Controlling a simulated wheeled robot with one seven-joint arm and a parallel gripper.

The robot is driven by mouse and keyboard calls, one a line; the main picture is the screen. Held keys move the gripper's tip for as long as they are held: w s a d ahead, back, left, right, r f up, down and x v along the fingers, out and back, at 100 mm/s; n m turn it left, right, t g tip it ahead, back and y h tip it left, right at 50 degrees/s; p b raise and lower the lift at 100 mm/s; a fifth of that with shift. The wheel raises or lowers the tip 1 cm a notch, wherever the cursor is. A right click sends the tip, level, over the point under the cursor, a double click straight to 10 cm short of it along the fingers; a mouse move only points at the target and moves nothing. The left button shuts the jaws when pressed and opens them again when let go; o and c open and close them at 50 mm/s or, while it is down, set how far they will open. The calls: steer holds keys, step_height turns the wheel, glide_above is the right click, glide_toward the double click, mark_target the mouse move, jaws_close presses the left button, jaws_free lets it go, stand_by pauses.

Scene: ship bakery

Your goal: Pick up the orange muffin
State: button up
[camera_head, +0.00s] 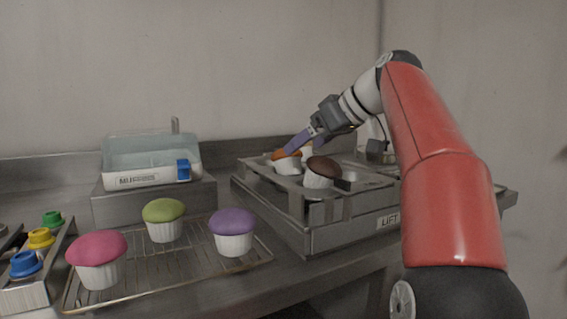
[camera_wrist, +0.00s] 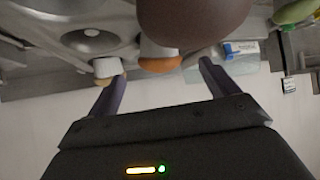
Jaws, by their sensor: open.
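The orange muffin (camera_head: 281,154) sits in a white cup in the metal rack on the counter, behind and left of the brown muffin (camera_head: 323,166). My gripper (camera_head: 303,149) is open and reaches down over the rack at the orange muffin. One purple finger crosses in front of part of its top in the head view. In the wrist view, the orange muffin (camera_wrist: 160,63) shows between the two spread fingers of my gripper (camera_wrist: 163,75), partly hidden by the brown muffin (camera_wrist: 195,18). I cannot tell whether a finger touches it.
A small pale-topped cup (camera_wrist: 105,68) stands near one finger. The rack (camera_head: 306,241) has raised rails and a LIFT label. Pink (camera_head: 97,246), green (camera_head: 164,211) and purple (camera_head: 232,223) muffins stand on a wire tray (camera_head: 180,279). A pale box (camera_head: 133,178) stands behind.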

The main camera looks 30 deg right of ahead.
mark_target(299, 152)
steer(key=x, duration=0.5)
steer(key=shift+w+d+f, duration=0.1)
steer(key=shift+w+f, duration=0.1)
steer(key=c, duration=0.8)
